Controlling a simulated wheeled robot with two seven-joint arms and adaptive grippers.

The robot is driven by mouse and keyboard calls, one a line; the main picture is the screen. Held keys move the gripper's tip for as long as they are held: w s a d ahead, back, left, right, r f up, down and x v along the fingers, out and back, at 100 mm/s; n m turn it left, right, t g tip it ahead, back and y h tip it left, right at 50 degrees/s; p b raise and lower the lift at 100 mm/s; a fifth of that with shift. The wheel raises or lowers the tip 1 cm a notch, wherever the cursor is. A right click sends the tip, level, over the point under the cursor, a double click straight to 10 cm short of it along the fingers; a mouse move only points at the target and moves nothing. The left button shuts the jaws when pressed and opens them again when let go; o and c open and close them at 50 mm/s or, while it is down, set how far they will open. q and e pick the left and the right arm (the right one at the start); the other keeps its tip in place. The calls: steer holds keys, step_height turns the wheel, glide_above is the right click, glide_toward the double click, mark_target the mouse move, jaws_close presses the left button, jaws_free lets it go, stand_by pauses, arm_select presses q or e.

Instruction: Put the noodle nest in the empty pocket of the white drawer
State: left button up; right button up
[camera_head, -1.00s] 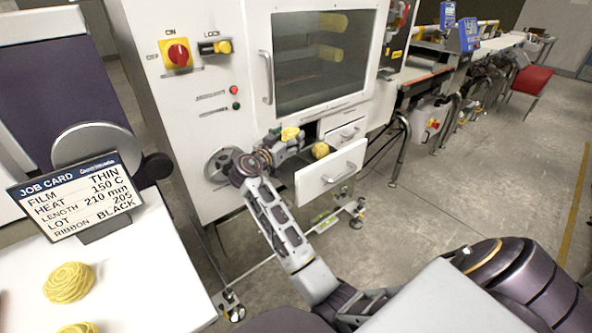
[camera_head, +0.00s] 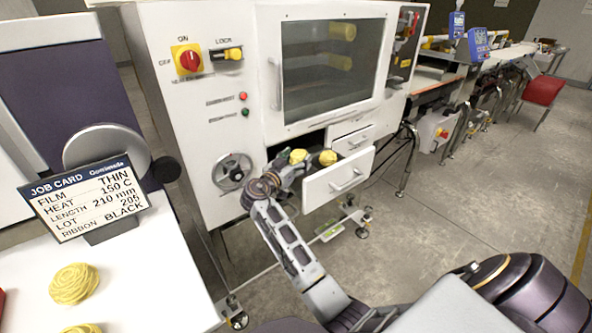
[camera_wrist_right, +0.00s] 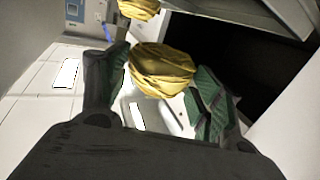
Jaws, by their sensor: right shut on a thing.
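A yellow noodle nest (camera_head: 298,156) is held in my right gripper (camera_head: 289,166). In the right wrist view it sits between the two dark green-padded fingers (camera_wrist_right: 160,95), as the nearer yellow nest (camera_wrist_right: 163,70). The white drawer (camera_head: 338,182) is pulled out low on the machine front. The held nest is at the drawer's left part, near its top edge; whether it touches the drawer floor I cannot tell. A second nest (camera_head: 328,158) lies in the drawer to its right; a nest also shows at the top of the right wrist view (camera_wrist_right: 138,8). The empty pocket is hidden. My left gripper is not in view.
A closed drawer front (camera_head: 353,139) is just above the open one. A handwheel (camera_head: 232,171) protrudes left of the drawer. A white table (camera_head: 140,275) at lower left holds more nests (camera_head: 74,284) and a job card (camera_head: 84,197).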

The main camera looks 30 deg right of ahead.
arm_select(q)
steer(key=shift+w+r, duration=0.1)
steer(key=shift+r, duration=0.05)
arm_select(e)
steer(key=shift+f, duration=1.85)
steer(key=shift+b, duration=0.3)
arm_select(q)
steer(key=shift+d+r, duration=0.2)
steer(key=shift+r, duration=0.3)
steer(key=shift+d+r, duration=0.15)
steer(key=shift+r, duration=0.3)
arm_select(e)
steer(key=shift+f, duration=0.1)
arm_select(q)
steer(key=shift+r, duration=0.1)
